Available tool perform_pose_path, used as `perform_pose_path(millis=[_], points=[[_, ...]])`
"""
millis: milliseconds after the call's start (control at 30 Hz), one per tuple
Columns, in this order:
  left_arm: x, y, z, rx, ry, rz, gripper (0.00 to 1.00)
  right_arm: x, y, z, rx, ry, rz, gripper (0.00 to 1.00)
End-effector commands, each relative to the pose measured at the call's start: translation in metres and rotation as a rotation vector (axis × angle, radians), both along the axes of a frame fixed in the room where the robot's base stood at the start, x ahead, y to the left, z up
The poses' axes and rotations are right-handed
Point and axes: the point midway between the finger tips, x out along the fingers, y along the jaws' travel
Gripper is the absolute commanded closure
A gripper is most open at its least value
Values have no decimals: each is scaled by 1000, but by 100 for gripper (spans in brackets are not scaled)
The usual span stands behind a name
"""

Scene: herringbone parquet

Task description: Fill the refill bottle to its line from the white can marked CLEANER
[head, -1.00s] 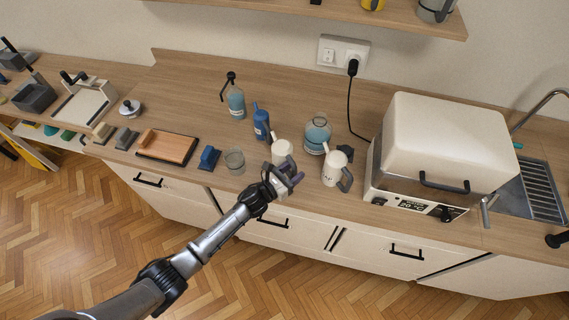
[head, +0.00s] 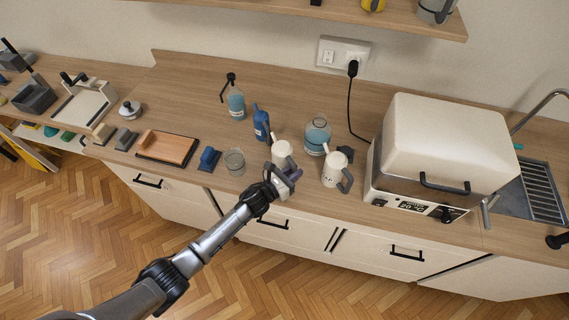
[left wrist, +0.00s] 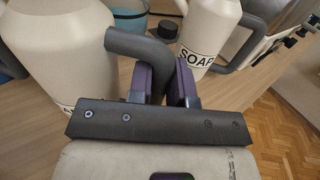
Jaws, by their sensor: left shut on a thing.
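A white can (head: 281,152) stands near the counter's front; in the left wrist view (left wrist: 62,50) its label is mostly out of sight, so I cannot read its name. My left gripper (head: 291,177) is shut on this can's dark handle (left wrist: 142,46). A second white can (head: 332,170), marked SOAP in the left wrist view (left wrist: 205,36), stands to its right. A round clear bottle (head: 317,136) with blue liquid stands behind, between the cans. A clear glass vessel (head: 234,162) stands to the left. I cannot tell which is the refill bottle, and no fill line is legible. My right gripper is out of view.
A blue can (head: 261,123) and a pump bottle (head: 236,104) stand behind left. A blue-handled block (head: 208,158) and a wooden board (head: 168,147) lie farther left. A large cream appliance (head: 445,140) limits room at the right. The back middle counter is clear.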

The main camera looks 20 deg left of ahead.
Motion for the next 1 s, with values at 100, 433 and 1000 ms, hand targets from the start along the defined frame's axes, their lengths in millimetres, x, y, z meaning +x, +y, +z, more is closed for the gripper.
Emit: perform_pose_path(millis=[100, 433, 1000], points=[[0, 0, 0, 0, 0, 0, 100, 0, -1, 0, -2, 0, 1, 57], [1, 0, 5, 1, -4, -1, 100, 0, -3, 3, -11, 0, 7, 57], [1, 0, 44, 1, -4, 0, 100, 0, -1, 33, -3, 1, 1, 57]])
